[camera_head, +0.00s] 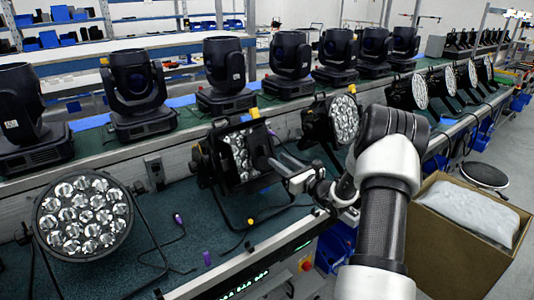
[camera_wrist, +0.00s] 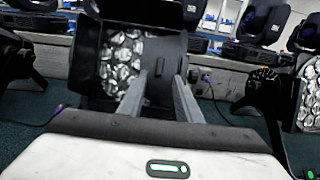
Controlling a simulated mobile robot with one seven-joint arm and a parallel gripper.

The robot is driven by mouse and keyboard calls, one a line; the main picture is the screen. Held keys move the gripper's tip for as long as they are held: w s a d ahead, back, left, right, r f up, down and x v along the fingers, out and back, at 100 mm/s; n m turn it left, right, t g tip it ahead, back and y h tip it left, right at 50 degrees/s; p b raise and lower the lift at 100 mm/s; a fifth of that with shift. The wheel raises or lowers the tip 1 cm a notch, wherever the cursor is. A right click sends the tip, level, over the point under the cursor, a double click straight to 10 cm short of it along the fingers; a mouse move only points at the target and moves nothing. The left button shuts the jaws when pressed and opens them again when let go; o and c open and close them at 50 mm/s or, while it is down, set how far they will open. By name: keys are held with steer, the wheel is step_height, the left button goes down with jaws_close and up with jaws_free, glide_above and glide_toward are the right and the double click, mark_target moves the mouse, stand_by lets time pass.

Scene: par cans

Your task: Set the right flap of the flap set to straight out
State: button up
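The flap set is on the par can (camera_head: 236,158) in the middle of the bench, with its many-lens face partly showing. In the wrist view the lenses (camera_wrist: 121,60) show on the left. The dark right flap (camera_wrist: 165,60) stands over the right part of the face, so those lenses are hidden. The top flap (camera_wrist: 145,13) sticks out above. My gripper (camera_head: 278,170) is at the right side of the flap set in the head view. In the wrist view its two fingers (camera_wrist: 162,76) are apart, in front of the right flap's lower part. Contact is not clear.
Another par can (camera_head: 85,215) stands at the left and one (camera_head: 335,120) behind my arm. Moving-head lights (camera_head: 135,90) line the back. Cables (camera_head: 175,240) lie on the green bench mat. A cardboard box (camera_head: 455,245) stands at the right.

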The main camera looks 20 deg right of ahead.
mark_target(265, 151)
steer(key=x, duration=0.8)
steer(key=shift+c, duration=0.2)
jaws_close()
